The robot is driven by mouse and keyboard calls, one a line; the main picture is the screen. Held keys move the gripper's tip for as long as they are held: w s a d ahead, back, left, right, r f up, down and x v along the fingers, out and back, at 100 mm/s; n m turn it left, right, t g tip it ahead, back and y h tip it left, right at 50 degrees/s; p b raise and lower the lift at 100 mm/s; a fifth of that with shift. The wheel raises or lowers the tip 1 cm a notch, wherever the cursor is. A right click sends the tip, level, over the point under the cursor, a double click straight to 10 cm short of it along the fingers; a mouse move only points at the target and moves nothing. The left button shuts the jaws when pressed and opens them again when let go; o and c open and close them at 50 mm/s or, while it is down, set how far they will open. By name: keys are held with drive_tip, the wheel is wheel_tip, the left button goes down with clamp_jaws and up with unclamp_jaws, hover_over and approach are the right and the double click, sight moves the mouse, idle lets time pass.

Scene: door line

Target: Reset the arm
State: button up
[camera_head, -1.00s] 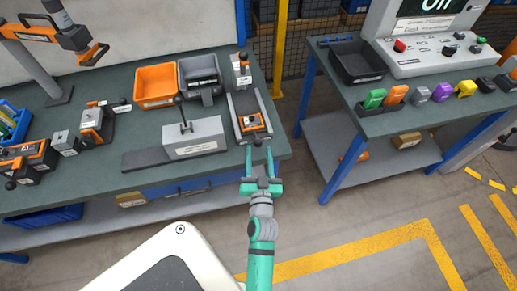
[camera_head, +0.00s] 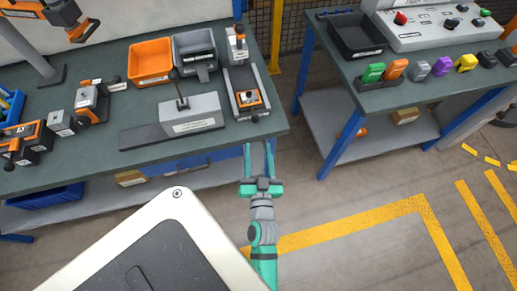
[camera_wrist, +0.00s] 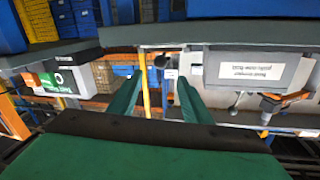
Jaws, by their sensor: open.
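My gripper (camera_head: 259,150) is green with two long fingers. They are spread apart with nothing between them. In the head view it hangs in the open just in front of the left workbench's (camera_head: 262,128) front edge, below the slide fixture with the orange block (camera_head: 247,98). In the wrist view my gripper (camera_wrist: 160,82) also shows its two fingers apart, pointing toward blurred bench and shelf shapes. My arm runs down from it to the bottom of the head view.
A grey lever block (camera_head: 195,117), an orange bin (camera_head: 150,62) and a grey bin (camera_head: 195,52) stand on the left bench. The right table (camera_head: 385,97) carries a black tray (camera_head: 357,36), a control box and coloured pieces. Floor lies open between the benches.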

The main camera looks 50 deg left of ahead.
drive_tip(key=shift+d, duration=0.1)
drive_tip(key=s+d+f+m+t+h, duration=0.15)
drive_tip(key=d+h, duration=0.25)
drive_tip(key=d, duration=0.6)
drive_tip(key=s+d+m+t+h, duration=0.1)
drive_tip(key=d+m+t+h, duration=0.15)
drive_tip(key=d, duration=0.75)
drive_tip(key=s+d+r+m+h, duration=0.4)
drive_tip(key=s+d+h, duration=0.3)
drive_tip(key=s+d, duration=0.3)
drive_tip(key=shift+s+h, duration=0.35)
drive_tip(key=shift+s, duration=0.2)
